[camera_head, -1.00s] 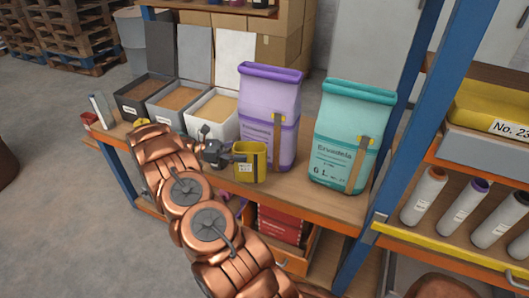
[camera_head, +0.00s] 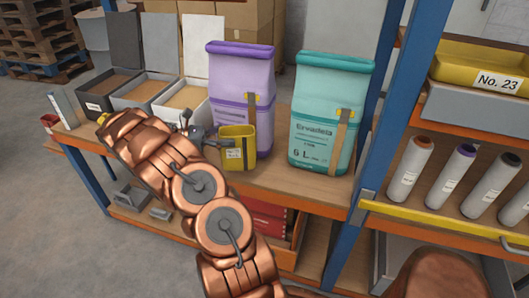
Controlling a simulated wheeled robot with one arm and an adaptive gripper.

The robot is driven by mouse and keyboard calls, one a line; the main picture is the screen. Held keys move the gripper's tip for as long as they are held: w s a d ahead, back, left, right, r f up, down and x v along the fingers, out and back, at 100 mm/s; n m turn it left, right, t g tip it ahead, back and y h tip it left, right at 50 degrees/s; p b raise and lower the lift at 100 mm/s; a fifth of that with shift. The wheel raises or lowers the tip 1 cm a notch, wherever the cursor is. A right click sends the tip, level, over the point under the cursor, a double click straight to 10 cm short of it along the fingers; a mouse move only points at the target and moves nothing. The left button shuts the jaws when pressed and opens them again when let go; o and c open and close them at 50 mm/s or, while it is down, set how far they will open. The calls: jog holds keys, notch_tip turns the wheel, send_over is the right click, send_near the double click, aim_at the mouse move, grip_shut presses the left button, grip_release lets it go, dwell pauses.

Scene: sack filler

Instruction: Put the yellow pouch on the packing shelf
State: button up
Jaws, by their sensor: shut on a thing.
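The yellow pouch (camera_head: 238,150) is small and upright, with a white label and a dark strap. It is in front of the purple sack's lower left part. My gripper (camera_head: 222,143) is shut on the pouch, coming from its left. The fingertips are partly hidden, and I cannot tell whether the pouch's base touches the bench. The wooden bench top (camera_head: 275,181) is below and around it. To the right, a shelf unit has a wooden shelf (camera_head: 425,203) behind a yellow front rail. No label in view tells which one is the packing shelf.
The purple sack (camera_head: 240,75) and teal sack (camera_head: 328,120) stand on the bench. Open bins (camera_head: 183,103) are to the left. A blue post (camera_head: 385,120) separates the bench from the shelf unit. Several white tubes (camera_head: 410,170) stand on that shelf, under a yellow tray (camera_head: 470,75).

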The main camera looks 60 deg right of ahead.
jog(key=shift+s+d+f+b, duration=0.15)
jog(key=shift+s+f+b, duration=0.05)
jog(key=shift+s+b, duration=0.25)
jog(key=s+d+f+p, duration=0.1)
jog(key=s+d+f, duration=0.3)
jog(key=s, duration=0.5)
jog(key=shift+s+d+f+p, duration=0.15)
jog(key=shift+s+d+p, duration=0.05)
jog(key=shift+s+p, duration=0.1)
jog(key=shift+f, duration=0.1)
jog(key=o, duration=0.9)
jog(key=shift+c, duration=0.2)
